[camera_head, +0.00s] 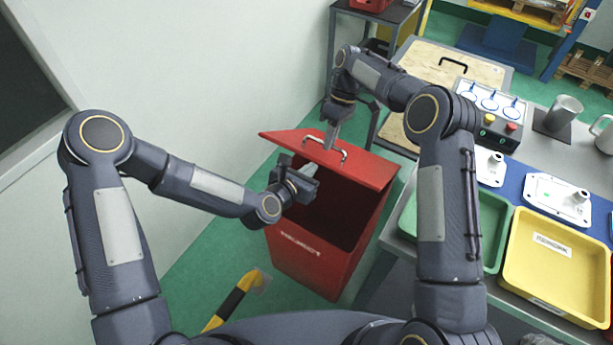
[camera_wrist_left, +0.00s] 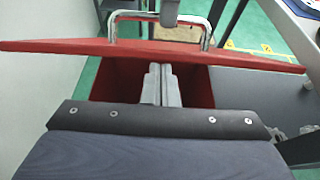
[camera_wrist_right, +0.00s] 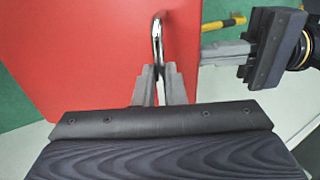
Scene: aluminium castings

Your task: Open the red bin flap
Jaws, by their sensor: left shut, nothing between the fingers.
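The red bin (camera_head: 308,258) stands on the floor with "REJECT" on its front. Its red flap (camera_head: 365,168) is tilted up, and the dark inside shows below it. The flap's metal handle (camera_head: 343,156) also shows in the left wrist view (camera_wrist_left: 207,32). My right gripper (camera_head: 328,143) is at the handle, its fingers closed around the bar in the right wrist view (camera_wrist_right: 158,70). My left gripper (camera_head: 314,167) is shut and empty at the bin's opening, below the flap. In the left wrist view its fingers (camera_wrist_left: 160,68) point towards the flap's underside; contact cannot be told.
A table on the right holds a green tray (camera_head: 492,232), a yellow tray (camera_head: 545,262), a button box (camera_head: 492,122) and castings (camera_head: 555,192). A pale wall (camera_head: 215,70) is on the left. A yellow-black bar (camera_head: 232,302) is in front of the bin.

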